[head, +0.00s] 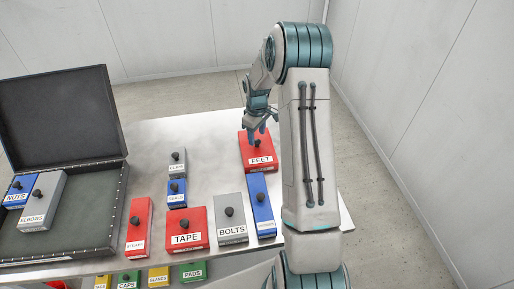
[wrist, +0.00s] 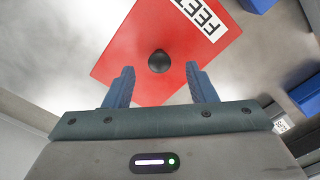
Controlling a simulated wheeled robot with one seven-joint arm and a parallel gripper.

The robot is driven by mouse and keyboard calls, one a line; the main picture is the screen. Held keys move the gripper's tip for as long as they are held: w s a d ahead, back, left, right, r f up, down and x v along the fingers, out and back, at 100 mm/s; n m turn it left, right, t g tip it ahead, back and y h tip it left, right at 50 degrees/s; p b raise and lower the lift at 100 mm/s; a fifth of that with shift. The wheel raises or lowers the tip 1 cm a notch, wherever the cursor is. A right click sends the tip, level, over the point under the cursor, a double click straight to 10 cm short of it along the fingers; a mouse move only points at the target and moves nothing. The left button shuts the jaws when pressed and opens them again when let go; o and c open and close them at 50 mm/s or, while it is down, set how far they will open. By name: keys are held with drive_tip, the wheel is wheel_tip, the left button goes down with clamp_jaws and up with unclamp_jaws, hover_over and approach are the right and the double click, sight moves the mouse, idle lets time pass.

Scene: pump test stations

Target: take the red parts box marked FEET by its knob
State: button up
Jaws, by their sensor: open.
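The red FEET box (head: 258,155) stands at the back right of the table in the head view, with its white label facing front. In the wrist view the red box (wrist: 200,62) fills the upper middle, and its black knob (wrist: 159,61) stands on the top. My gripper (head: 256,132) is over the box in the head view and hides the knob there. In the wrist view my gripper (wrist: 160,85) is open, with one blue finger on each side of the knob's line. The knob shows just beyond the fingertips, with nothing between the fingers.
A blue box (head: 262,205) stands just in front of the FEET box. The BOLTS box (head: 231,219), TAPE box (head: 186,229) and several others stand to the left. An open black case (head: 75,225) holds NUTS and ELBOWS boxes. The table's back middle (head: 205,130) is clear.

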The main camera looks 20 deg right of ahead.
drive_tip(key=shift+f, duration=1.15)
clamp_jaws()
drive_tip(key=shift+r, duration=0.2)
